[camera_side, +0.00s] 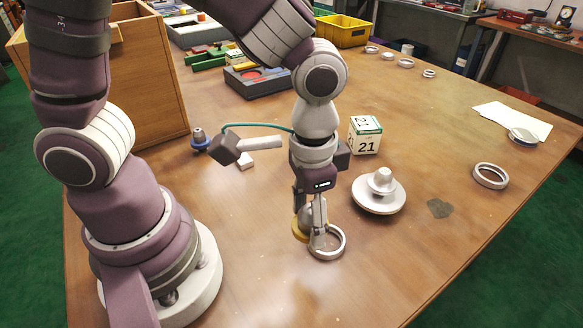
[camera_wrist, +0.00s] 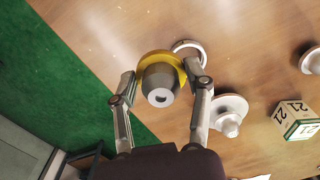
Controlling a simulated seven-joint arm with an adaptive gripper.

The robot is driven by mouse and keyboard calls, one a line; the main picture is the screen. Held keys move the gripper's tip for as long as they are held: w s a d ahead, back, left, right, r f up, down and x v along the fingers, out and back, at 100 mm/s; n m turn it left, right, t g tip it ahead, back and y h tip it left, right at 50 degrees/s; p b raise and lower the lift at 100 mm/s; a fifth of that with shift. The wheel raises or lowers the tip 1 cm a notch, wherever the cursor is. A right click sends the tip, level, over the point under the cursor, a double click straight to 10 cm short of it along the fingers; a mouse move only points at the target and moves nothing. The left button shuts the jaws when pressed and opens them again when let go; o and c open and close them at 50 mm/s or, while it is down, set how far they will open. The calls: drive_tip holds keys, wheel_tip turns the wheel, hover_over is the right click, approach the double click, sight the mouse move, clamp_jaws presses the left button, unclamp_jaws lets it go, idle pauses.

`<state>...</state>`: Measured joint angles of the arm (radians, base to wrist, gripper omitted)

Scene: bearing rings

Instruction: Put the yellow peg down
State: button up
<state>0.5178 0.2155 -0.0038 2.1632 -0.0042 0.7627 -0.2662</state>
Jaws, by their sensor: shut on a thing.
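The yellow peg has a yellow flange and a grey body with a dark hole in its end; it shows in the wrist view (camera_wrist: 158,83). My gripper (camera_wrist: 163,80) is shut on it, one finger on each side. In the side view my gripper (camera_side: 309,222) points down close to the table, and the peg's yellow edge (camera_side: 299,229) shows at its left. A pale ring (camera_side: 341,248) lies on the table right beside the gripper; it also shows beyond the peg in the wrist view (camera_wrist: 185,43). I cannot tell whether the peg touches the table or the ring.
A white flanged peg (camera_side: 368,199) stands to the right, with a numbered cube (camera_side: 365,136) behind it. Another ring (camera_side: 490,176) lies farther right. A grey hammer-like tool (camera_side: 225,148) and a blue-based peg (camera_side: 200,143) lie behind left. The front of the table (camera_side: 400,270) is clear.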

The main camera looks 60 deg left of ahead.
drive_tip(key=s+d+m, duration=0.4)
drive_tip(key=d, duration=0.2)
drive_tip(key=shift+m, duration=0.3)
drive_tip(key=f, duration=0.8)
drive_tip(key=shift+s+f, duration=0.2)
drive_tip(key=shift+s, duration=0.05)
drive_tip(key=shift+f, duration=0.15)
drive_tip(key=o, duration=1.2)
drive_tip(key=shift+o, duration=0.2)
wheel_tip(320, 180, up, 12)
drive_tip(key=w+a+r+n+t, duration=0.1)
drive_tip(key=a+r+n+t, duration=0.1)
drive_tip(key=a, duration=0.6)
drive_tip(key=w+a+r+n+t, duration=0.1)
drive_tip(key=a+r+n+t, duration=0.2)
drive_tip(key=a+r+n, duration=0.2)
drive_tip(key=a, duration=0.3)
drive_tip(key=shift+w+a+t, duration=0.2)
drive_tip(key=shift+w+t, duration=0.1)
drive_tip(key=shift+w, duration=0.05)
